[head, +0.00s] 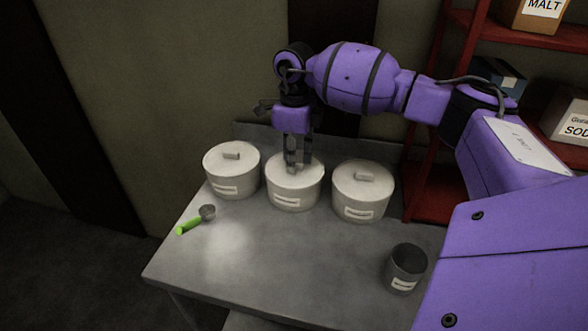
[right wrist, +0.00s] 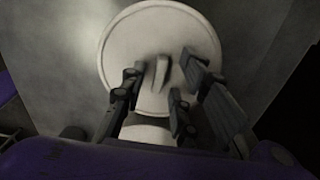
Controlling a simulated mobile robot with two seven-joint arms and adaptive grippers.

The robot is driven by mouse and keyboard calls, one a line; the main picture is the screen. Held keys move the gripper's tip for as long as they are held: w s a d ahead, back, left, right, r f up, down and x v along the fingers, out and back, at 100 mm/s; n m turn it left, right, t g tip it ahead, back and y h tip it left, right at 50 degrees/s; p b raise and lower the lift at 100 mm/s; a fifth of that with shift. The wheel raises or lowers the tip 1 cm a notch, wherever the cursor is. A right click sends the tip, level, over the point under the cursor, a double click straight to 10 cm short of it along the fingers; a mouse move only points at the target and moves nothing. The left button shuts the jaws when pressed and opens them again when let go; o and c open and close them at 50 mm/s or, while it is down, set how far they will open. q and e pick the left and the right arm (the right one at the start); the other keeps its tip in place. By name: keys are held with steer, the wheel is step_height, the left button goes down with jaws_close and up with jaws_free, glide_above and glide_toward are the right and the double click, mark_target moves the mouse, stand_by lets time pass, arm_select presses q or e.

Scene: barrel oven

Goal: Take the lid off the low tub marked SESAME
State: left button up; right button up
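Three low white lidded tubs stand in a row on the grey table: a left tub (head: 232,172), a middle tub (head: 295,190) and a right tub (head: 361,193). Their labels are too blurred to read, so I cannot tell which is SESAME. My right gripper (head: 297,166) points down at the middle tub's lid. In the right wrist view, the right gripper (right wrist: 157,82) is open, with its fingers on either side of the lid's bar handle (right wrist: 160,73) and gaps showing. The round lid (right wrist: 128,45) sits on the tub. My left gripper is not in view.
A scoop with a green handle (head: 189,226) lies at the table's left. A dark labelled cup (head: 405,272) stands at the front right. The middle front of the table (head: 270,260) is clear. A red shelf (head: 540,35) with boxes stands at the right.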

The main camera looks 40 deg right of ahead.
jaws_close()
steer(key=shift+r, duration=0.2)
